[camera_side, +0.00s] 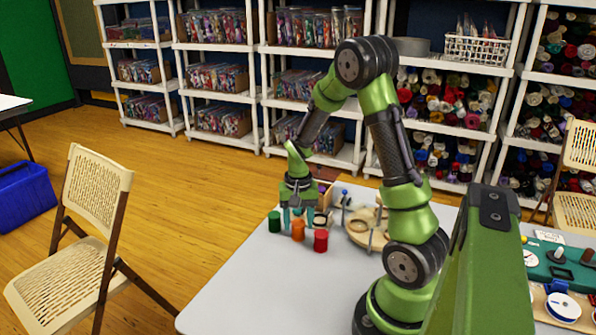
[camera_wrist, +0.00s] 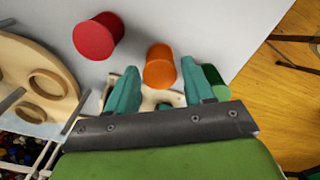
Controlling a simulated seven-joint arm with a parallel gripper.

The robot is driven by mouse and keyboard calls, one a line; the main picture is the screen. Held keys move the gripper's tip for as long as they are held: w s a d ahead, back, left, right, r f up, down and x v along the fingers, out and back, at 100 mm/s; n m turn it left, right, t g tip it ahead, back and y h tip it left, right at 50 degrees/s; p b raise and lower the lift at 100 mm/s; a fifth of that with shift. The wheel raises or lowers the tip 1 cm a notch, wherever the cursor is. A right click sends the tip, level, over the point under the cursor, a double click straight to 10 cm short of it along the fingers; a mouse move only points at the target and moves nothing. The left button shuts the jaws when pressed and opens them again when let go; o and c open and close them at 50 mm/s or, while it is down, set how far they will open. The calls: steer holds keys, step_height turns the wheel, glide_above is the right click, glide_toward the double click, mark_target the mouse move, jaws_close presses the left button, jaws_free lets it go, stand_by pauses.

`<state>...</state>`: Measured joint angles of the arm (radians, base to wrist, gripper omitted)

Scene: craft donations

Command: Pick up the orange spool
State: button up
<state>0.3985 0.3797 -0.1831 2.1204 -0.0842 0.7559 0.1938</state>
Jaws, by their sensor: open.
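The orange spool (camera_side: 298,230) stands near the far end of the grey table, between a green spool (camera_side: 274,222) on its left and a red spool (camera_side: 321,240) on its right. My gripper (camera_side: 299,214) is above and just behind the orange spool, fingers pointing down. In the wrist view, the orange spool (camera_wrist: 160,68) shows between and just beyond the open teal fingers (camera_wrist: 160,80), with nothing held. The red spool (camera_wrist: 97,36) is to the upper left there. The green spool (camera_wrist: 216,82) is partly hidden behind the right finger.
A round wooden rack with holes and pegs (camera_side: 368,228) stands right of the spools; it also shows in the wrist view (camera_wrist: 30,75). A wooden piece (camera_wrist: 150,98) lies under my gripper. The grey table (camera_side: 270,290) is clear toward the front.

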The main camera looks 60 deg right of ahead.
mark_target(298, 222)
steer(key=shift+c, duration=0.4)
steer(key=c, duration=0.5)
steer(key=shift+r, duration=0.1)
steer(key=shift+c, duration=0.2)
steer(key=shift+r, duration=3.7)
steer(key=shift+d, duration=0.1)
